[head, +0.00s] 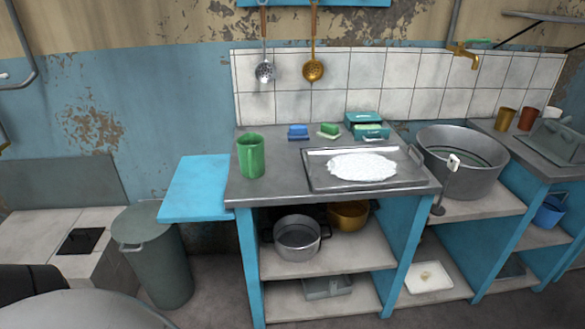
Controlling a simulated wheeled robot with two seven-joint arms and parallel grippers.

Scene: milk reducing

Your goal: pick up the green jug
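The green jug (253,157) stands upright on the grey counter (285,188), near its left end. Its handle is on the left side. The jug is apart from the metal tray to its right. Neither of my grippers shows in the head view, so I cannot see whether they are open or shut.
A metal tray (322,181) with a white patch lies right of the jug. Blue (298,132) and green (330,129) blocks sit behind. A blue side board (195,187) adjoins the counter's left; a lidded bin (155,262) stands below. A large pot (462,177) is right.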

